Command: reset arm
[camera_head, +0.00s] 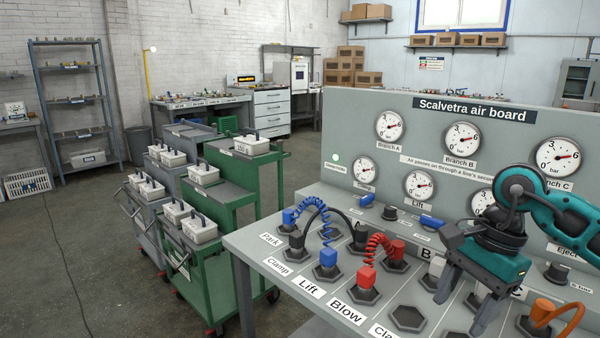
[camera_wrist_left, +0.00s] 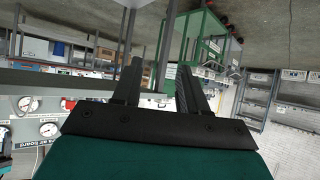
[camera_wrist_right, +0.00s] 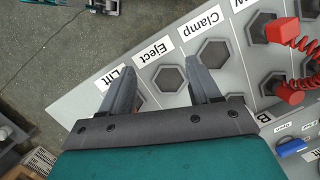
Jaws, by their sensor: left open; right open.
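My right gripper (camera_head: 462,300) shows at the right of the head view, above the sloping air board panel (camera_head: 262,240). Its fingers point down and are apart, with nothing between them. In the right wrist view the open fingers (camera_wrist_right: 158,88) hang over hexagonal sockets near the Eject and Clamp labels. My left gripper is out of the head view. In the left wrist view its fingers (camera_wrist_left: 155,85) are spread and empty, and the picture looks upside down. It cannot be told whether the right fingertips touch the panel.
Blue (camera_head: 327,262) and red plugs (camera_head: 366,281) with coiled hoses sit in the panel, with an orange hose (camera_head: 550,315) at right. Gauges line the upright board (camera_head: 390,108). Green carts (camera_head: 225,190) with grey boxes stand left. Open floor (camera_head: 50,250) lies farther left.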

